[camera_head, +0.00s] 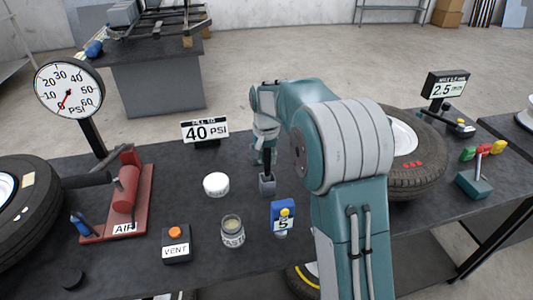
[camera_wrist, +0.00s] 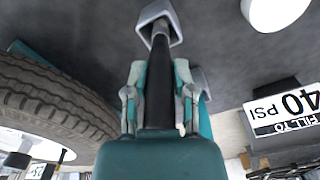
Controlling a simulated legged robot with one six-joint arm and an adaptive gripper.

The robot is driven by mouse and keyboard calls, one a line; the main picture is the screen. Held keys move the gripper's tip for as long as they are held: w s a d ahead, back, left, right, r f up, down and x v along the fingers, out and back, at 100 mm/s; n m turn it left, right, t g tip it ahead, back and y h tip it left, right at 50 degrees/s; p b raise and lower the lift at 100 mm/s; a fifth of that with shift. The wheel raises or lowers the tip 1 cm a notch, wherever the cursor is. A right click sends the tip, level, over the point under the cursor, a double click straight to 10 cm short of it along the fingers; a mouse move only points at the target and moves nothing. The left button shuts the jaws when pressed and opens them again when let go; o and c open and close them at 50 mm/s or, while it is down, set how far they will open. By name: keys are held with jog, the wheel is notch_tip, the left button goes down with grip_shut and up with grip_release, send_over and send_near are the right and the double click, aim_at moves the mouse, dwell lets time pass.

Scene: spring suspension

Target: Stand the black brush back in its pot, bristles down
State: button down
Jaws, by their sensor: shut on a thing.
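My gripper (camera_head: 266,138) is shut on the black brush (camera_head: 266,160), above the middle of the dark workbench. In the wrist view the brush's dark shaft (camera_wrist: 159,85) runs between my fingers. Its lower end meets a small grey square pot (camera_wrist: 144,30), which also shows in the head view (camera_head: 267,187). The brush looks close to upright in the head view. The bristles are hidden, and I cannot tell how deep the brush sits in the pot.
A 40 PSI sign (camera_head: 205,130) is behind. A tyre (camera_head: 425,165) lies to the right; a red air pump (camera_head: 126,195) and vent box (camera_head: 176,247) are left.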

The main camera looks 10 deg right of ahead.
jog(key=shift+f, duration=0.1)
jog(key=shift+c, duration=1.8)
grip_release()
notch_tip(320, 180, up, 11)
jog(key=shift+a+f, duration=0.1)
jog(key=shift+a, duration=0.05)
jog(key=shift+r, duration=0.55)
